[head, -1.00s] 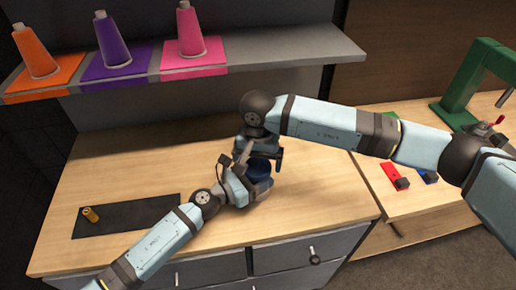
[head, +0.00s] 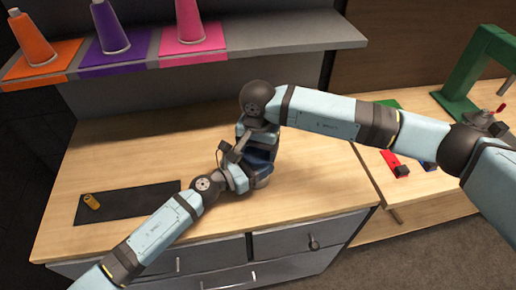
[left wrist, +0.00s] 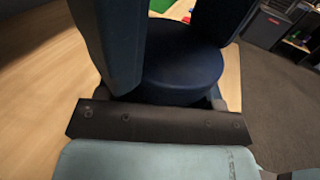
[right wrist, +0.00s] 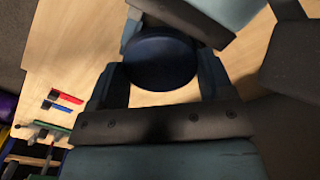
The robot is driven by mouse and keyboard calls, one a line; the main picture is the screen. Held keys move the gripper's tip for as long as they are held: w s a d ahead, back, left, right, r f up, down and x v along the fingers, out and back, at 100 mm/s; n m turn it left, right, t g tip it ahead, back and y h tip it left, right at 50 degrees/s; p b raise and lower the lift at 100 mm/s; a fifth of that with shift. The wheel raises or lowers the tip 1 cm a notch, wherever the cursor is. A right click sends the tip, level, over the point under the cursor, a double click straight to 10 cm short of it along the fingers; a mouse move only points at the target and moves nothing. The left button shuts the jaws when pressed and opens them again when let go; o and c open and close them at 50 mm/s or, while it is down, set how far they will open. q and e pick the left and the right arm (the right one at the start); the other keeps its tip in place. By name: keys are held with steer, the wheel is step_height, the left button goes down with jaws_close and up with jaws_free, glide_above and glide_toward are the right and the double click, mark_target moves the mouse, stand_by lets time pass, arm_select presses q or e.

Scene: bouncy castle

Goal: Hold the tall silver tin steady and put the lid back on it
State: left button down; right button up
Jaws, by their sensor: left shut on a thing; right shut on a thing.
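The tall silver tin (head: 262,182) stands on the wooden worktop, mostly hidden behind my grippers in the head view. A dark blue round lid (right wrist: 160,62) fills the space between the fingers of my right gripper (right wrist: 163,80), which is shut on it from above. My left gripper (head: 243,178) comes in low from the left and is shut on the tin's side. The lid is over the tin; I cannot tell whether it is seated.
A black mat (head: 140,203) with a small brass cylinder (head: 91,201) lies at the left. A shelf (head: 280,43) with orange, purple and pink cones runs above the back. A red piece (head: 391,160) and a green press (head: 480,75) are on the right bench. The front worktop is clear.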

steer(key=m, duration=1.2)
steer(key=shift+m, duration=0.4)
steer(key=m, duration=0.8)
steer(key=shift+m, duration=0.3)
steer(key=m, duration=0.8)
steer(key=shift+m, duration=0.3)
steer(key=m, duration=0.4)
steer(key=o, duration=1)
step_height(320, 180, up, 12)
steer(key=shift+f, duration=0.1)
